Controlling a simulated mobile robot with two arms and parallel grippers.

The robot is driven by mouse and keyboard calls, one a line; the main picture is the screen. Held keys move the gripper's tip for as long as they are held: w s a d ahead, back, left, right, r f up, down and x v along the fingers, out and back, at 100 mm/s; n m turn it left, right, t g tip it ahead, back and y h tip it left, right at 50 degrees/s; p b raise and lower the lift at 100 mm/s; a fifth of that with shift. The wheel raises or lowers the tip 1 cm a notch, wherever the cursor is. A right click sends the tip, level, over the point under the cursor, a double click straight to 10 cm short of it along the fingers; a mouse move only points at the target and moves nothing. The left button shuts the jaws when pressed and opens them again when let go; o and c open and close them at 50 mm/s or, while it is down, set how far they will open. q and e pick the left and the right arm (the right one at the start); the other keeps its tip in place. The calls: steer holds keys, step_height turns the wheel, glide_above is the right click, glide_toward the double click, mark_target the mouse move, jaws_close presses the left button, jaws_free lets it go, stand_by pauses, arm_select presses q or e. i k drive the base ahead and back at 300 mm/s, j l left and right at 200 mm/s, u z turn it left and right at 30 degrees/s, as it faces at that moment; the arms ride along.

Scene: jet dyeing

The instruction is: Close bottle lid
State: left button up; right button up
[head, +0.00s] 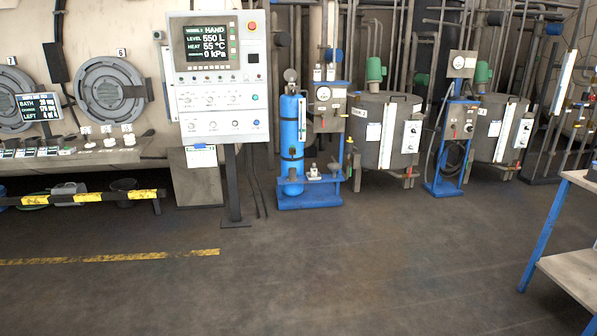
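I cannot make out a bottle with an open lid in the head view. Small pale containers (109,140) sit on the ledge below the round machine door, too small to tell whether they have lids. A pale item with a dark base (592,172) is cut off at the right edge, on the workbench top. Neither of my grippers shows in the view.
A control panel (218,75) on a post stands at centre left. A yellow-black barrier (80,198) runs low at the left. Grey tanks (386,130) and a blue stand (452,125) line the back. A blue-legged workbench (543,236) is at right. The middle floor (330,270) is clear.

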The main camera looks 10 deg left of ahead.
mark_target(290, 73)
steer(key=i+l+z, duration=0.1)
steer(key=i+z, duration=0.3)
steer(key=i, duration=1.5)
steer(key=i+l, duration=0.1)
steer(key=i, duration=0.8)
steer(key=i+u, duration=0.1)
steer(key=i, duration=0.8)
steer(key=i+l+u, duration=0.1)
steer(key=i+u, duration=0.3)
steer(key=i+l+u, duration=0.25)
steer(key=u, duration=0.15)
steer(key=i+l+u, duration=0.7)
steer(key=u, duration=0.15)
steer(key=i+l+u, duration=0.15)
steer(key=l+u, duration=0.25)
steer(key=l, duration=0.25)
